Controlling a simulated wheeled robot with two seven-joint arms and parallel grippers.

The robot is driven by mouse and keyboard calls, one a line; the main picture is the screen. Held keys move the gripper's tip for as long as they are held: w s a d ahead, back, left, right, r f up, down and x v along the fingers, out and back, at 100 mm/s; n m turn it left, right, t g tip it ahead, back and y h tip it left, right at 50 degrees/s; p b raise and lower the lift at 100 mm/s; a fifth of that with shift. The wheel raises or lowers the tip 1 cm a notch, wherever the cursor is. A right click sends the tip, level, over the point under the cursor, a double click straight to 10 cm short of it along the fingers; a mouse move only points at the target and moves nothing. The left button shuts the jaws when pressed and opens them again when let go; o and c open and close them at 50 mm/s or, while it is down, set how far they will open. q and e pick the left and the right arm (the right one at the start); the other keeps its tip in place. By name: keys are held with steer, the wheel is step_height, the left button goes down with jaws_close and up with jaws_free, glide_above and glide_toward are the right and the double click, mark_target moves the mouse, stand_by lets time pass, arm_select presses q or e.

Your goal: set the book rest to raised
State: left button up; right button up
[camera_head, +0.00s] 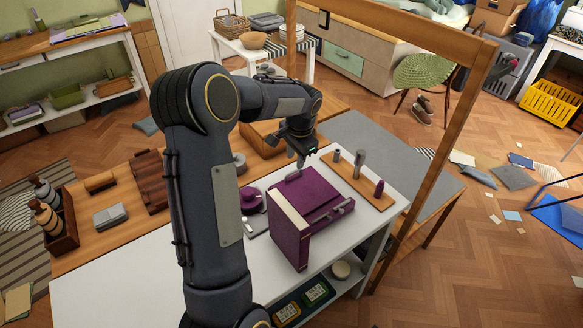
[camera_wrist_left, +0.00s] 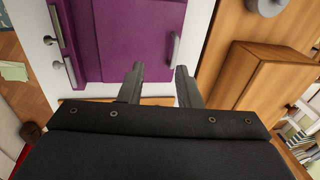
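The purple book rest (camera_head: 308,194) stands on the white table top, with a cream strip along its left edge and a ledge with grey bars at its right front. Its panel (camera_wrist_left: 138,40) looks low and close to flat; its exact tilt is hard to tell. A small grey handle (camera_wrist_left: 175,47) sits at the panel's far edge. My left gripper (camera_head: 303,158) is above and just behind that edge. In the left wrist view its fingers (camera_wrist_left: 158,73) are apart and empty, near the handle but not visibly around it. My right gripper is not in view.
A wooden board (camera_head: 358,183) with several upright pegs stands right of the book rest. A purple round item (camera_head: 251,200) is to its left. A wooden frame post (camera_head: 420,165) rises at the table's right. A wooden box (camera_wrist_left: 262,75) is close beside my left gripper.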

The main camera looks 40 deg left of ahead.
mark_target(289, 174)
arm_select(q)
steer(key=shift+w+a+f+p, duration=0.2)
steer(key=shift+w+a+f, duration=0.35)
steer(key=shift+f, duration=1.1)
steer(key=shift+w+a+f+p, duration=0.25)
steer(key=shift+a+f, duration=0.65)
steer(key=shift+f, duration=0.7)
steer(key=shift+w+a+f+p, duration=0.3)
steer(key=shift+a+f, duration=0.4)
steer(key=shift+f, duration=0.95)
steer(key=shift+c, duration=0.4)
jaws_close()
